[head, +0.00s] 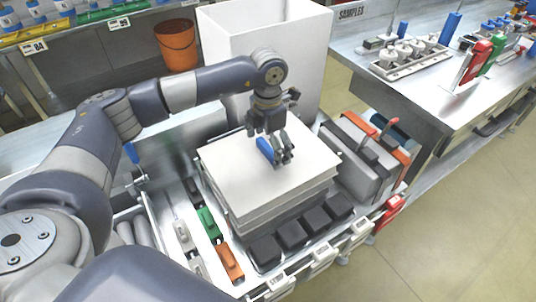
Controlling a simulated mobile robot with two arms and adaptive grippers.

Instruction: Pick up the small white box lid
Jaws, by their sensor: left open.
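White flat lid-like pieces lie stacked (235,180) on a dark base in the middle of the workbench. The top piece is flat and pale; I cannot tell which piece is the small box lid. My left gripper (282,160) is open and points down over the right half of the top piece. I cannot tell whether its fingertips touch the surface. A small blue piece (265,150) shows beside the fingers, partly hidden by them. My right gripper is not in view.
A tall open white box (222,40) stands behind the stack. Black blocks (292,234) line the front, with a green piece (209,222) and an orange piece (230,263) at left. Grey and orange cases (350,160) stand close at right. An orange bucket (177,45) stands behind.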

